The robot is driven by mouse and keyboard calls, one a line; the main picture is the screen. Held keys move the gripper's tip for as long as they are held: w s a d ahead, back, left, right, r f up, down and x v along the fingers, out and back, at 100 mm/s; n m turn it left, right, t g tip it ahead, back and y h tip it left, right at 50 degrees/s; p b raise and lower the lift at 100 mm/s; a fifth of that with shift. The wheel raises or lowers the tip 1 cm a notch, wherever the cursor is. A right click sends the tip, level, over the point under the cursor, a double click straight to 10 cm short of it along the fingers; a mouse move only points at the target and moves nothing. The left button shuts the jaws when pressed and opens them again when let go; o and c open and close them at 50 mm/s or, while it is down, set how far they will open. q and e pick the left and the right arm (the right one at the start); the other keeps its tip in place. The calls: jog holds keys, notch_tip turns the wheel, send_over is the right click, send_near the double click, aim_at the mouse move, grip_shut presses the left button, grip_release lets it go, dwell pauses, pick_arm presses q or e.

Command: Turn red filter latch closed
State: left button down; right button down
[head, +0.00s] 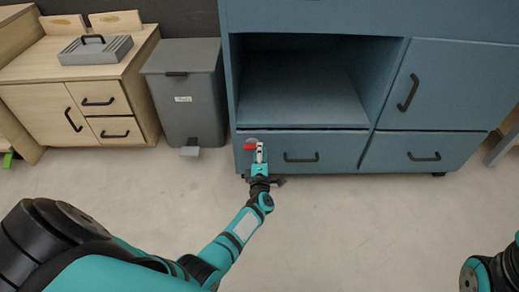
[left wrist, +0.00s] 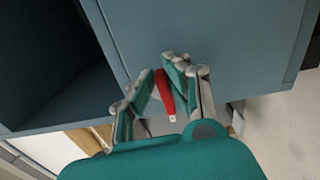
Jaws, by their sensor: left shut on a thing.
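The red filter latch (head: 249,147) is a small red handle on the front of the blue cabinet's lower left drawer panel, near its left edge. In the left wrist view, the red latch (left wrist: 165,92) lies between the two fingers. My left gripper (head: 260,153) is at the latch, shut on it. The fingers (left wrist: 160,82) sit either side of the red handle, and the right finger is closest to it. The latch's mount is partly hidden by the fingers. My right gripper is out of view; only part of my right arm shows at the lower right.
The blue cabinet (head: 462,60) has an open compartment above the lower drawers. A grey bin (head: 186,105) stands left of it. A wooden cabinet (head: 140,80) with a grey toolbox (head: 95,50) is farther left. The floor in front (head: 370,225) is clear.

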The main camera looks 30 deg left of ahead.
pick_arm(q)
jog(key=shift+f+m, duration=0.1)
jog(key=shift+m, duration=0.3)
jog(key=c, duration=1.3)
grip_release()
jog(key=shift+c, duration=0.2)
jog(key=shift+d, duration=0.1)
jog(key=v, duration=1.2)
